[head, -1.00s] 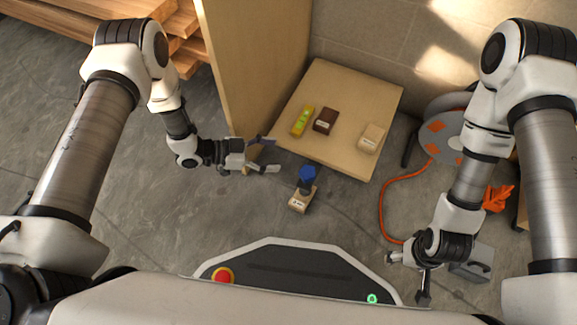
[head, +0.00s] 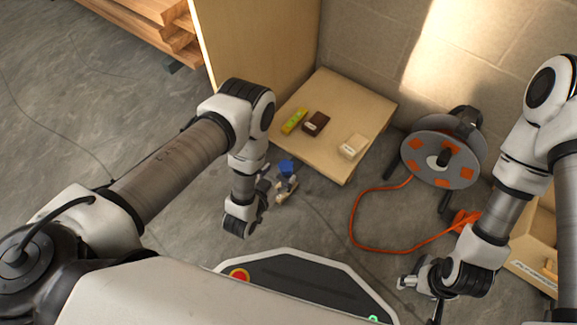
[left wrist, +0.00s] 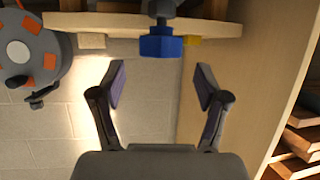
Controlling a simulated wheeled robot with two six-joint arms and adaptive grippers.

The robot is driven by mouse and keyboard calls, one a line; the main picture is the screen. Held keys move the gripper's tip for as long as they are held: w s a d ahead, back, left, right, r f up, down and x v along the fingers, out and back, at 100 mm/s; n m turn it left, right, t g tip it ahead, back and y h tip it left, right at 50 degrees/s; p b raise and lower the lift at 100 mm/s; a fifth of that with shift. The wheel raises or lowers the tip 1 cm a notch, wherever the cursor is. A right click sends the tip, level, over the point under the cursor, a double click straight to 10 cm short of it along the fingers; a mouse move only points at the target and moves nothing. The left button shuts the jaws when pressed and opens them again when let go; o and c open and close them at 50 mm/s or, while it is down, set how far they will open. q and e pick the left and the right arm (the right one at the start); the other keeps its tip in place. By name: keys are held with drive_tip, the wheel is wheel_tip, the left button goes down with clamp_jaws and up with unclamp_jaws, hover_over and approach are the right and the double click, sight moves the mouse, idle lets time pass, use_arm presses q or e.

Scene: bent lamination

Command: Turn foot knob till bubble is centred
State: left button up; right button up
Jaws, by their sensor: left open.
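The blue foot knob (head: 287,166) sits low at the slab's near edge, on a post above a small wooden block. In the left wrist view the blue knob (left wrist: 160,42) lies ahead of the fingers, midway across the gap. My left gripper (left wrist: 160,85) is open and empty; its wrist partly hides it in the head view. The yellow-green level (head: 295,120) lies on the pale wooden slab (head: 330,161); its bubble is too small to read. My right gripper (head: 420,297) is open and empty at lower right, far from the knob.
A dark brown block (head: 316,123) and a pale block (head: 353,146) lie on the slab. A tall wooden panel (head: 250,45) stands at its left. A cable reel (head: 440,155) with an orange cord (head: 353,225) stands at right. A wooden crate (head: 535,240) is farther right.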

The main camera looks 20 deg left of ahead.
sight(285, 167)
use_arm(q)
drive_tip(key=b+x, duration=0.2)
drive_tip(key=x, duration=0.3)
drive_tip(key=shift+s+f, duration=0.15)
drive_tip(key=shift+w, duration=0.25)
drive_tip(key=c, duration=1.2)
drive_tip(key=shift+a+r+m+h+p, duration=0.1)
drive_tip(key=shift+r+m+h+p, duration=0.2)
drive_tip(key=shift+p, duration=0.15)
drive_tip(key=shift+f+m+g+h+p, duration=0.15)
drive_tip(key=shift+m+g+h+p, duration=0.15)
drive_tip(key=shift+m+h, duration=0.25)
drive_tip(key=shift+f, duration=0.1)
use_arm(e)
drive_tip(key=shift+f, duration=0.75)
use_arm(q)
drive_tip(key=o, duration=1.2)
